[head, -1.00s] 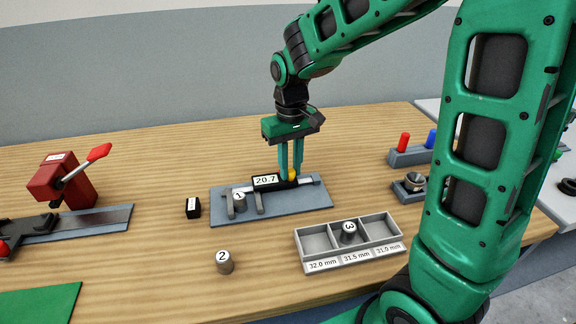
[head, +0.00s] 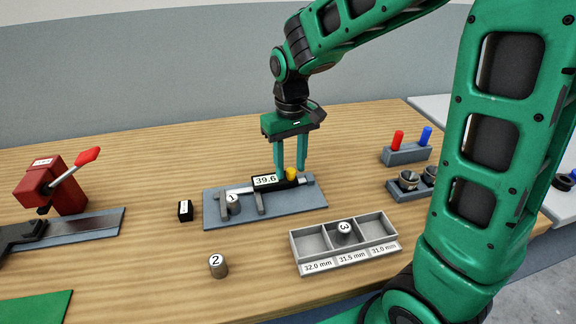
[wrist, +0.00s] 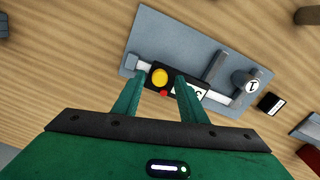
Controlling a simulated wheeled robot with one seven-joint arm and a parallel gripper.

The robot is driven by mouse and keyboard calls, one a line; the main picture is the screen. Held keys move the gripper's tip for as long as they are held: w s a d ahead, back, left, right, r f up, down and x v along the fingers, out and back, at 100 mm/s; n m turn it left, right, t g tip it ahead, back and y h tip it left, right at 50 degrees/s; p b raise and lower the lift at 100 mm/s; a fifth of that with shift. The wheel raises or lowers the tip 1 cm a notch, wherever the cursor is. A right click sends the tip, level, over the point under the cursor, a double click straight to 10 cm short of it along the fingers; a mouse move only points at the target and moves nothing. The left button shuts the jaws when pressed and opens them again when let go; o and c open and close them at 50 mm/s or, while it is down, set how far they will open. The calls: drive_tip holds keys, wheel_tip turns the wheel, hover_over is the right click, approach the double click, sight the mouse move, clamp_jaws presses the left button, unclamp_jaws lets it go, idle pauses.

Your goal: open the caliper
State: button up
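The caliper lies on a grey-blue plate (head: 300,208). Its black slider has a display (head: 265,181) reading 39.6 and a yellow knob (head: 292,173). The moving jaw (head: 259,203) stands well apart from the fixed jaw (head: 223,205). Cylinder 1 (head: 233,204) stands between them, close to the fixed jaw. My gripper (head: 291,174) is over the slider, fingers pointing down. In the wrist view the fingers (wrist: 158,80) are open, one on each side of the knob (wrist: 160,77), with gaps showing.
Cylinder 2 (head: 218,266) stands on the table in front. Cylinder 3 (head: 344,230) is in the middle compartment of a labelled tray (head: 310,259). A small black block (head: 185,210) sits left of the plate. A red device with a lever (head: 62,186) stands at the left, a peg rack (head: 405,153) at the right.

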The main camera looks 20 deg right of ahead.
wheel_tip(320, 180, up, 10)
idle(0.4)
idle(0.3)
drive_tip(key=s+d+f+m, duration=0.2)
drive_tip(key=s+d+m, duration=0.2)
drive_tip(key=s+d, duration=0.8)
drive_tip(key=s+d+f+m, duration=0.2)
drive_tip(key=s+d, duration=0.1)
drive_tip(key=s, duration=0.3)
drive_tip(key=s+d+f+m, duration=0.2)
drive_tip(key=s+d+f, duration=0.1)
drive_tip(key=s, duration=0.4)
drive_tip(key=shift+d, duration=0.3)
drive_tip(key=shift+w+f, duration=0.25)
drive_tip(key=shift+w, duration=0.45)
